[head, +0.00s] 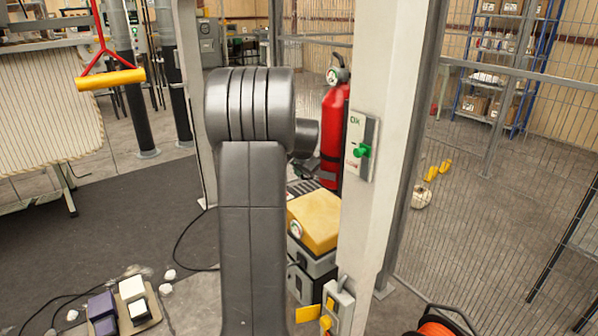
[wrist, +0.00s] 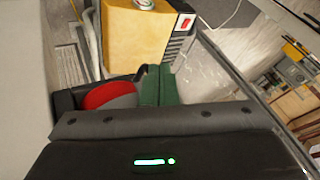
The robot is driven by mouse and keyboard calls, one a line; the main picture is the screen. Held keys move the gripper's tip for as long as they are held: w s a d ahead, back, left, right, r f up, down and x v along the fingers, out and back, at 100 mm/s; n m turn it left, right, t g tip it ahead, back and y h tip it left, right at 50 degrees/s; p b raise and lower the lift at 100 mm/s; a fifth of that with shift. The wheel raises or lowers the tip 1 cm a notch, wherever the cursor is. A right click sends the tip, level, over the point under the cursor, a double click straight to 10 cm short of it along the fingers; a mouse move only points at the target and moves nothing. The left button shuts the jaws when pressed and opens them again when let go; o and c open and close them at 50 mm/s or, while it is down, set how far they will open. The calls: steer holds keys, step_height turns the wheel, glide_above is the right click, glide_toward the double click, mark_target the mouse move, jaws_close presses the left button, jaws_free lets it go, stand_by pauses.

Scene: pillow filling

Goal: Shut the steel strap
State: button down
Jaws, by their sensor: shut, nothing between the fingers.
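A red fire extinguisher (head: 334,125) stands upright behind the pale post, partly hidden by the post and my arm. A dark band (head: 329,166) crosses its lower body; I cannot tell whether this is the steel strap or whether it is open. In the wrist view my gripper (wrist: 158,72) shows green fingers together, with nothing visible between them. A rounded red surface (wrist: 108,95) lies close beside the fingers on the left, probably the extinguisher; contact cannot be told.
A yellow-topped machine (head: 314,222) stands below the extinguisher and shows in the wrist view (wrist: 135,40). The pale post (head: 386,110) carries a panel with a green knob (head: 362,150). An orange hose reel (head: 438,326) is at the lower right. Pedals (head: 120,305) lie at the lower left.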

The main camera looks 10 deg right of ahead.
steer(key=shift+w+d+p, duration=0.2)
steer(key=shift+w+d, duration=0.1)
steer(key=shift+w, duration=0.2)
steer(key=shift+w+d+p, duration=0.2)
steer(key=shift+w+d, duration=0.05)
steer(key=shift+w, duration=0.25)
steer(key=s+a+r, duration=0.5)
steer(key=a+r, duration=0.3)
stand_by(0.4)
